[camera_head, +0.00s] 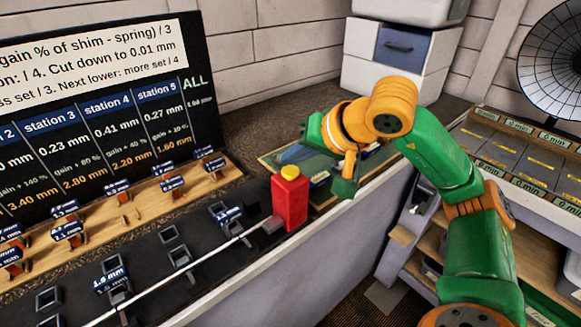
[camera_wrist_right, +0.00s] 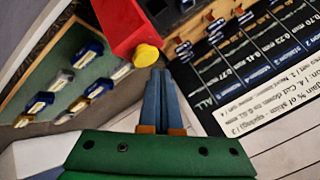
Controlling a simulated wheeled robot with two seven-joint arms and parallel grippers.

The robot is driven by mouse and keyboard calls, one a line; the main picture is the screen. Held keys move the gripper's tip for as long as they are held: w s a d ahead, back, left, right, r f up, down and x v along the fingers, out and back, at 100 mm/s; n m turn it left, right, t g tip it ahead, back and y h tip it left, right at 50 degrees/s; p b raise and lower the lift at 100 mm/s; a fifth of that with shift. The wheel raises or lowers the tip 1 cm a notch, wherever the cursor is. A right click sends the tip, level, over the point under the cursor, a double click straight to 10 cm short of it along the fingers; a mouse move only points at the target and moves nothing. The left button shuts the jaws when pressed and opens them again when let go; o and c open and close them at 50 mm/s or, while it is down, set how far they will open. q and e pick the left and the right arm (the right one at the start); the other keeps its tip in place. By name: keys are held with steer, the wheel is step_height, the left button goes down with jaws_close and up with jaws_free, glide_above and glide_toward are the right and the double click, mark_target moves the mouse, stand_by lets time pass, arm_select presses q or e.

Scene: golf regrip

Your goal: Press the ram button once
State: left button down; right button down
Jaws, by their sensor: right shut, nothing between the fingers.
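The ram is an upright red block (camera_head: 290,205) with a round yellow button (camera_head: 290,172) on top. It stands on the dark bench at the end of a long thin rod. In the right wrist view the red block (camera_wrist_right: 120,22) is at the top, with the yellow button (camera_wrist_right: 146,55) facing the fingers. My right gripper (camera_wrist_right: 158,72) is shut and empty, its blue-grey fingertips close beside the button in that view. I cannot tell whether they touch it. In the head view the right gripper (camera_head: 283,155) is just behind and above the button. My left gripper is out of view.
A wooden rack (camera_head: 130,215) with several labelled pieces lies along the black station board (camera_head: 100,140). Several small dark holders (camera_head: 180,255) and the rod (camera_head: 190,270) are left of the ram. White drawers (camera_head: 405,55) stand behind; a compartment tray (camera_head: 510,150) is at the right.

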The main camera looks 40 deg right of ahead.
mark_target(294, 174)
steer(key=shift+r+p, duration=2.55)
steer(key=shift+r, duration=0.1)
steer(key=shift+f, duration=0.15)
